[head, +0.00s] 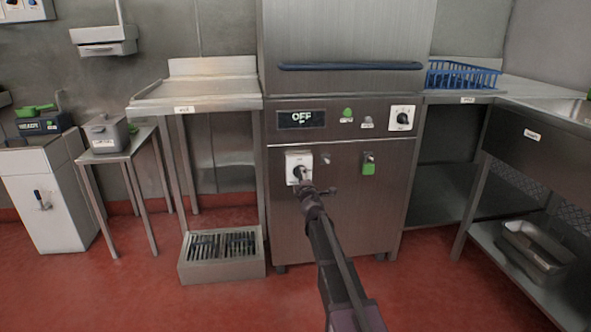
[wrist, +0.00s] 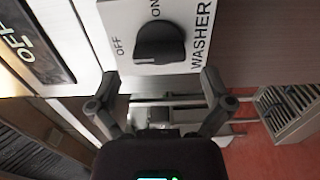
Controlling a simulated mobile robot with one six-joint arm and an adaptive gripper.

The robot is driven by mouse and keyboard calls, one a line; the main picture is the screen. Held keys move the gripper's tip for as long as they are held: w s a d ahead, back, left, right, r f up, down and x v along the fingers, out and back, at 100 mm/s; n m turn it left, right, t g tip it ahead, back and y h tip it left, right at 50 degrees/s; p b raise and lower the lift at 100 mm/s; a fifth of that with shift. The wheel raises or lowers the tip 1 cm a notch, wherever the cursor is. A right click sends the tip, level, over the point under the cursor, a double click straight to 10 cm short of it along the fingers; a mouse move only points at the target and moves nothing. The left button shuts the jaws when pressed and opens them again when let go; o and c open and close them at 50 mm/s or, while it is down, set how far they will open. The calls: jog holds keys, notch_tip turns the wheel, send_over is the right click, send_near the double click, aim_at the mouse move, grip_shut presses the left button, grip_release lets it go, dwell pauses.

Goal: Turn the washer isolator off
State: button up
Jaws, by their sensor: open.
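The washer isolator (head: 292,158) is a white box with a dark rotary knob, on the front of the steel washer, left of centre in the head view. In the wrist view its plate (wrist: 112,18) reads OFF, ON and WASHER, and its black knob (wrist: 160,42) is near the top centre. I cannot tell for sure which label the knob points to. My gripper (wrist: 159,82) is open and empty, its fingers spread to either side just below the knob in the wrist view. In the head view my gripper (head: 305,186) is in front of the isolator and hides part of it.
The washer's display (head: 301,119) above reads OFF. A steel side table (head: 215,87) and floor grate (head: 222,269) stand left; a sink bench (head: 530,128) with a blue basket (head: 462,76) is at right.

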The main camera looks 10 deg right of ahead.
jog(key=shift+s, duration=1.55)
